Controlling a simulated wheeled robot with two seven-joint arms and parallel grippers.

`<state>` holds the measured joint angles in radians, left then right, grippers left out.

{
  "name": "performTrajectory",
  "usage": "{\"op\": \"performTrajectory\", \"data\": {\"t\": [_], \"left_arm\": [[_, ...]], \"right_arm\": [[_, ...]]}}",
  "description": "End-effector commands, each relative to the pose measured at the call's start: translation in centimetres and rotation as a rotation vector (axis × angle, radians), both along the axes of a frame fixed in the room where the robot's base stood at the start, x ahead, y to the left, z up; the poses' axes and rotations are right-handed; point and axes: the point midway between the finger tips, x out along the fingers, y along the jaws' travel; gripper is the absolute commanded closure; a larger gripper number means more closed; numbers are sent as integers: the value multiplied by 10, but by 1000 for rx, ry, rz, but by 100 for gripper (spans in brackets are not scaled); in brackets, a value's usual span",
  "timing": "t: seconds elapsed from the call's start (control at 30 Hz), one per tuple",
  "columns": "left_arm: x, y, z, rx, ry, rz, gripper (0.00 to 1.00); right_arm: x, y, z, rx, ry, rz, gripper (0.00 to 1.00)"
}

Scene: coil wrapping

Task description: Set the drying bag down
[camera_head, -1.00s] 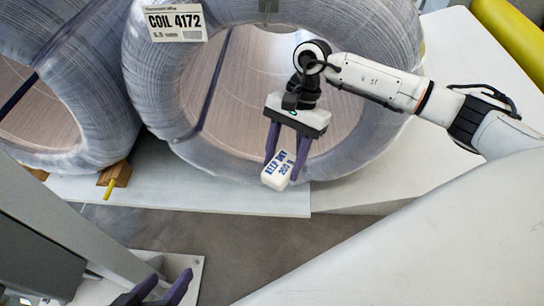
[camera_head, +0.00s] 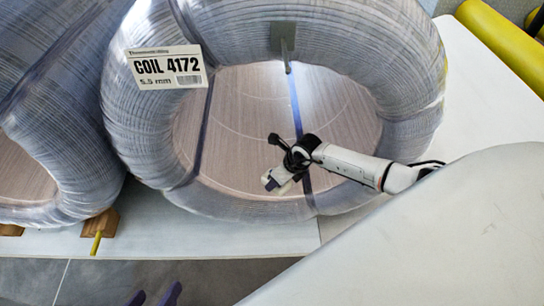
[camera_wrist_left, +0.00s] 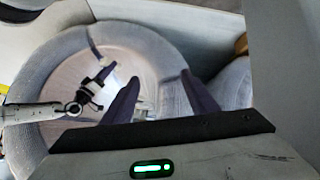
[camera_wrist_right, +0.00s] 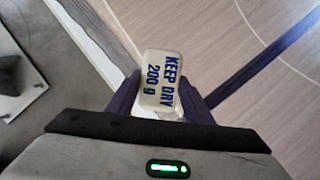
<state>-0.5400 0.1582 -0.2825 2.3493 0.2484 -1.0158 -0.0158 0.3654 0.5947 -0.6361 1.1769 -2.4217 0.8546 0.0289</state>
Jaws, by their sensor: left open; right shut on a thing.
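The drying bag (camera_wrist_right: 159,82) is a small white pack marked "KEEP DRY 200 g". In the right wrist view it sits between the fingers of my right gripper (camera_wrist_right: 160,95), which is shut on it. In the head view my right gripper (camera_head: 278,182) is over the lower part of the eye of the wrapped coil (camera_head: 408,60); I cannot make out the bag clearly there. The coil carries a label reading "COIL 4172" (camera_head: 167,66). My left gripper (camera_head: 155,295) is at the bottom edge of the head view, open and empty, away from the coil.
A second wrapped coil (camera_head: 70,110) stands at the left. A wooden block (camera_head: 104,222) with a yellow piece lies between the coils' bases. The pale platform (camera_head: 200,240) ends in a front edge above grey floor. Yellow rolls (camera_head: 500,42) lie at the upper right.

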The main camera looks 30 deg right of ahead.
Motion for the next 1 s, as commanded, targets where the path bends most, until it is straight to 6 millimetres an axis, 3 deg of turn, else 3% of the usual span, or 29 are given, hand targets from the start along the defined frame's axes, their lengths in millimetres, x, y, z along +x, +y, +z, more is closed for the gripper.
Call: {"op": "performTrajectory", "data": {"t": [0.03,0.1,0.33,0.53,0.9,0.93,1.0], "left_arm": [[1,-3,-2,-19,-15,0,47],[2,-7,3,-46,-34,-1,47],[4,-13,15,-90,-64,-1,47],[5,-21,27,-154,-109,-4,47],[5,-22,33,-165,-116,-5,47],[5,-22,33,-165,-116,-5,47],[5,-22,33,-165,-116,-5,47]], "right_arm": [[0,0,-17,1,0,-1,85],[1,1,-28,2,-1,-1,85],[1,1,-44,2,-3,2,85],[1,1,-74,2,-2,2,85],[1,1,-76,1,-2,4,85],[0,0,-76,1,-1,4,48],[0,1,-76,1,-1,4,37]]}}
